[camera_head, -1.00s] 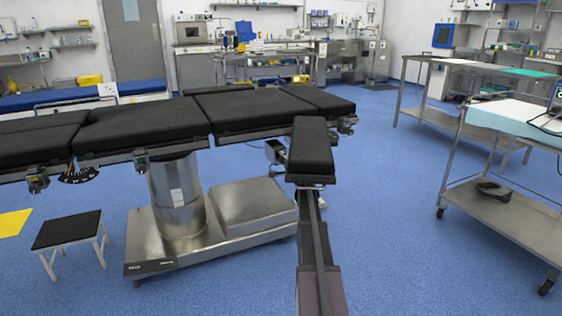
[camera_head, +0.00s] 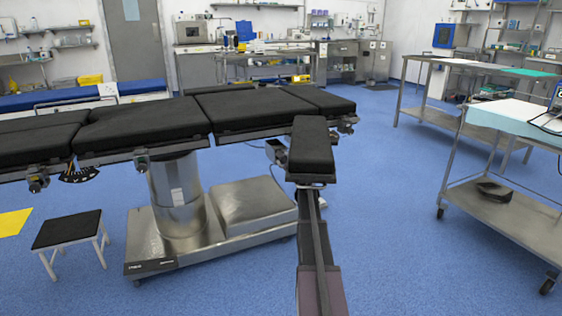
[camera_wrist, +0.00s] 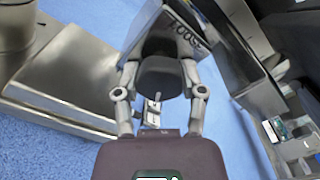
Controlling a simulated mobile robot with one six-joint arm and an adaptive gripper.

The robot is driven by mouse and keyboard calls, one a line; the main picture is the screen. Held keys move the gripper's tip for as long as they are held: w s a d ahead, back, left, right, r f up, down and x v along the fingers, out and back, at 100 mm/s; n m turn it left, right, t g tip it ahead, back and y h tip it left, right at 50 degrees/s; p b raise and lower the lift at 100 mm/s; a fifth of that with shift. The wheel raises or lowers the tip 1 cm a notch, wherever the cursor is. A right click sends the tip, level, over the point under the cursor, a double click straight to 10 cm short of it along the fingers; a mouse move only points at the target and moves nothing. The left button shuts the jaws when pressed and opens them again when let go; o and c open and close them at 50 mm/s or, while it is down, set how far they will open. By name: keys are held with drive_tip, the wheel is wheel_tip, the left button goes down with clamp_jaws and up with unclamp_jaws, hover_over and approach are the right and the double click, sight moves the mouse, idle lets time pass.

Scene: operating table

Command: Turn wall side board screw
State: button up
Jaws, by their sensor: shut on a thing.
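A dark rounded screw knob (camera_wrist: 160,78) sits between the two fingers of my gripper (camera_wrist: 159,76) in the wrist view. The fingers are closed around its sides, and a thin pale rod shows just below it. A shiny metal part (camera_wrist: 185,35) with partly legible lettering lies right behind the knob. In the head view, the black padded side board (camera_head: 311,150) sticks out from the operating table (camera_head: 150,122). My arm reaches up to the board's near end; the knob and my gripper are hidden there.
The table's metal base (camera_head: 255,203) stands left of my arm. A small black-topped stool (camera_head: 67,230) is at the lower left. A steel trolley (camera_head: 515,208) stands at the right. Blue floor (camera_head: 395,230) between my arm and the trolley is clear.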

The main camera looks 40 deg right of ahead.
drive_tip(key=shift+w+a+m, duration=0.2)
drive_tip(key=shift+m, duration=0.9)
drive_tip(key=o, duration=1.2)
drive_tip(key=shift+c, duration=0.2)
drive_tip(key=shift+s, duration=0.1)
drive_tip(key=shift+d, duration=0.1)
drive_tip(key=shift+s, duration=0.15)
drive_tip(key=v, duration=0.8)
drive_tip(key=shift+f, duration=0.3)
